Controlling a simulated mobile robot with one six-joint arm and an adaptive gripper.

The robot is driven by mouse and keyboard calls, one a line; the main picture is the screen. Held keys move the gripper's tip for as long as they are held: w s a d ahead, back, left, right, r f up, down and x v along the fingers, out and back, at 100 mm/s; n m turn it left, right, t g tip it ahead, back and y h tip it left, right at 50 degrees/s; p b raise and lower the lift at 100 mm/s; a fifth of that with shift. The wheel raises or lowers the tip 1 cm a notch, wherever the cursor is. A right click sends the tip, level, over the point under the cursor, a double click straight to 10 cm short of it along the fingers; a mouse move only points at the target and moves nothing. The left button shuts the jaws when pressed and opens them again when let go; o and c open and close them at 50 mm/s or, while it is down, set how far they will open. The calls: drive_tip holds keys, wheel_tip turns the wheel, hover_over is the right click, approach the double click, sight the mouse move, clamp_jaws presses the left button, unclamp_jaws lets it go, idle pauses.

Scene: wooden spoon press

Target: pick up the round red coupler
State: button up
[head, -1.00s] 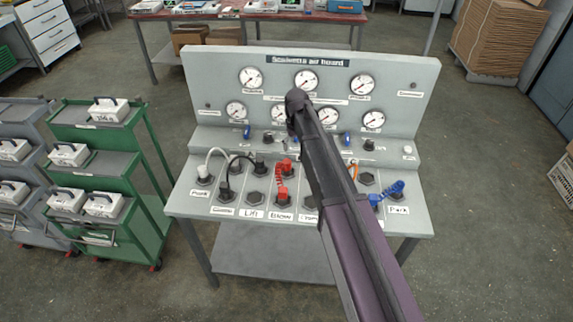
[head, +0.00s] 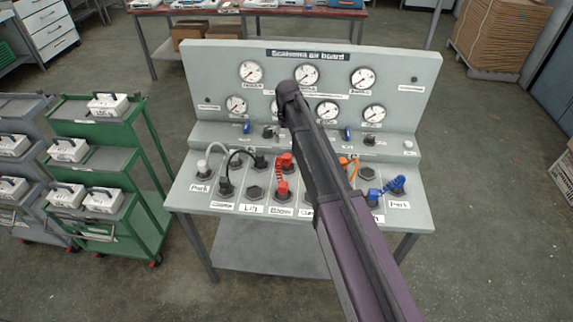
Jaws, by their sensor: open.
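Two red couplers, joined by a coiled red hose, sit on the sloping front panel of the air board (head: 430,205). The upper red coupler (head: 287,160) is close to the left edge of my arm. The lower red coupler (head: 282,187) stands on a dark socket above a white label. At this size I cannot tell which of the two is round. My arm reaches from the bottom right up across the board, its dark end joint in front of the gauges. My gripper's fingers do not show; the arm also hides part of the panel.
Blue couplers with a coiled hose (head: 386,190) and an orange hose (head: 349,163) lie right of my arm.

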sight(287, 162)
drive_tip(key=shift+f+b, duration=3.35)
drive_tip(key=shift+f, duration=0.25)
drive_tip(key=shift+s+f+b, duration=0.15)
drive_tip(key=shift+f+b, duration=2.45)
clamp_jaws()
